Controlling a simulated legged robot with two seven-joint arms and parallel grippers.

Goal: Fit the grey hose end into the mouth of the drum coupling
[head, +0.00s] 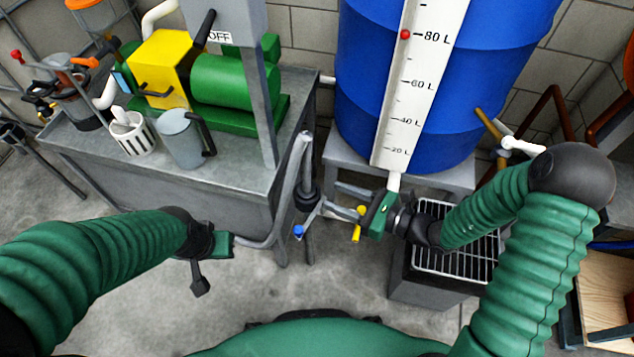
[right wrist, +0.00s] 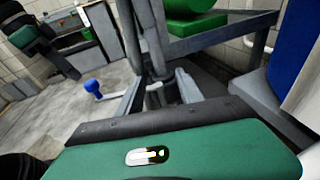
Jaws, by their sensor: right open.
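A grey hose (head: 290,178) hangs beside the bench's front right corner, with a dark collar (head: 307,198) near it; a collar also shows in the right wrist view (right wrist: 156,96). I cannot clearly tell the hose end from the coupling mouth. My right gripper (head: 364,218) is open, right of these fittings, below the blue drum (head: 455,95); a yellow part (head: 358,224) shows at its jaws. My left gripper (head: 208,262) is low at left, apart from the hose; its jaws are unclear.
The metal bench (head: 90,160) carries a green pump (head: 222,80), a jug (head: 180,138) and a white basket (head: 133,135). The drum rests on a grey stand (head: 450,175). A grated box (head: 428,285) stands below my right arm. Floor between my arms is clear.

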